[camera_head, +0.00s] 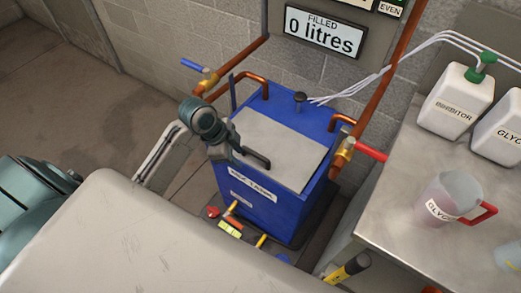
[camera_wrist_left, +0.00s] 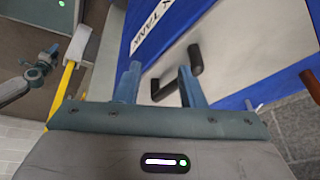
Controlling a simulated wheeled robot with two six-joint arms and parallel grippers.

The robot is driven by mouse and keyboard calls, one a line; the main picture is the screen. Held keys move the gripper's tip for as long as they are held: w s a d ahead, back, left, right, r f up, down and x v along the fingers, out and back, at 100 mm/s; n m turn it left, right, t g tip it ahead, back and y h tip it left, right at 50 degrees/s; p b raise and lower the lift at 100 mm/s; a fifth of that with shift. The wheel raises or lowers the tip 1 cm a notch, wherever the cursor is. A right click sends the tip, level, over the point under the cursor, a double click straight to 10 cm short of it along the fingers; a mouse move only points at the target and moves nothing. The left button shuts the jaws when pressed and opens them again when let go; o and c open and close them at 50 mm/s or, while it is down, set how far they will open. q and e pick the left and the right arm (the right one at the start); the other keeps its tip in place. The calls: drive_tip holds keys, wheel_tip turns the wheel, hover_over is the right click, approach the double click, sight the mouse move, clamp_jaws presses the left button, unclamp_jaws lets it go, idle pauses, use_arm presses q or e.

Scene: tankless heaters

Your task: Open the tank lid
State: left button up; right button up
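The blue tank (camera_head: 262,212) stands on the floor in the head view, its flat grey lid (camera_head: 283,148) lying closed on top. My right gripper is not in view.
Copper pipes with a blue-handled valve (camera_head: 195,66) and a red-handled valve (camera_head: 370,151) flank the tank. White hoses (camera_head: 385,72) run to its back. A metal bench (camera_head: 420,235) at right holds an inhibitor bottle (camera_head: 455,100) and a jug (camera_head: 450,196).

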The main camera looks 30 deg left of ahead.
sight(253, 153)
use_arm(q)
wheel_tip(253, 153, up, 9)
drive_tip(key=w+a+m+g+h, duration=0.1)
drive_tip(key=w+a+m, duration=0.15)
drive_tip(key=m, duration=0.45)
drive_tip(key=x, duration=1.1)
drive_tip(key=shift+w+d, duration=0.1)
drive_tip(key=shift+d, duration=0.25)
clamp_jaws()
